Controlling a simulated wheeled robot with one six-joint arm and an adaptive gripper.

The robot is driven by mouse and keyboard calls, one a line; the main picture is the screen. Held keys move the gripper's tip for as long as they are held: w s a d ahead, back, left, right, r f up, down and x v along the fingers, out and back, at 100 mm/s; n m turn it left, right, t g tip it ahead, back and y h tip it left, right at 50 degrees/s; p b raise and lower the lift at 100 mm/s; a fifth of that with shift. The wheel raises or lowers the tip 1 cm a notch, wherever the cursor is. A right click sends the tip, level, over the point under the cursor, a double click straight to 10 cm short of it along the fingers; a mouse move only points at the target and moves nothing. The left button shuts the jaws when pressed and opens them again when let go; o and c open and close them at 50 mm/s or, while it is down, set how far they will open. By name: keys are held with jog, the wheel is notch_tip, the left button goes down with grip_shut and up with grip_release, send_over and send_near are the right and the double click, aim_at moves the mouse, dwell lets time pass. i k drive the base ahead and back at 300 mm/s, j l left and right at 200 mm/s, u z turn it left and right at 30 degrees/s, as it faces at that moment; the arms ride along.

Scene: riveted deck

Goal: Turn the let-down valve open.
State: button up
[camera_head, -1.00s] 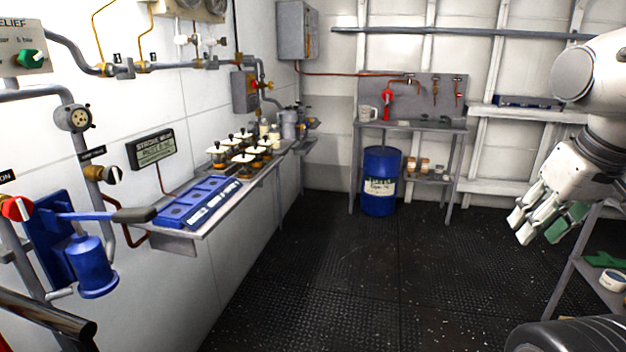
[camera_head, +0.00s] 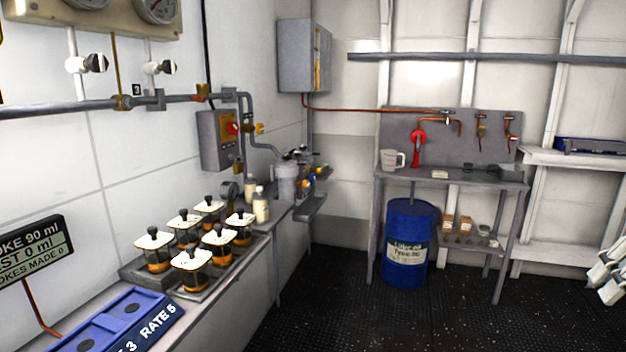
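No valve in view carries a label that I can read as let-down, so I cannot tell which one it is. Two black-and-white gauge valve knobs (camera_head: 97,63) and (camera_head: 167,68) sit on the left wall, below the gauges. A small yellow-handled valve (camera_head: 259,128) is on the pipe beside a grey switch box (camera_head: 215,140) with a red knob. My gripper (camera_head: 606,280) shows only in part at the right edge, far from these and apart from everything. Its fingers are cut off by the frame, so its opening is not clear.
The dark floor (camera_head: 340,310) in the middle is clear.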

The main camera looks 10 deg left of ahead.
aim_at(260, 128)
jog(key=i+l+u, duration=0.1)
jog(key=i+u, duration=0.3)
jog(key=i, duration=0.15)
jog(key=i+l+u, duration=0.35)
jog(key=i, duration=0.15)
jog(key=i+l+u, duration=0.8)
jog(key=i+l, duration=0.05)
jog(key=i, duration=0.05)
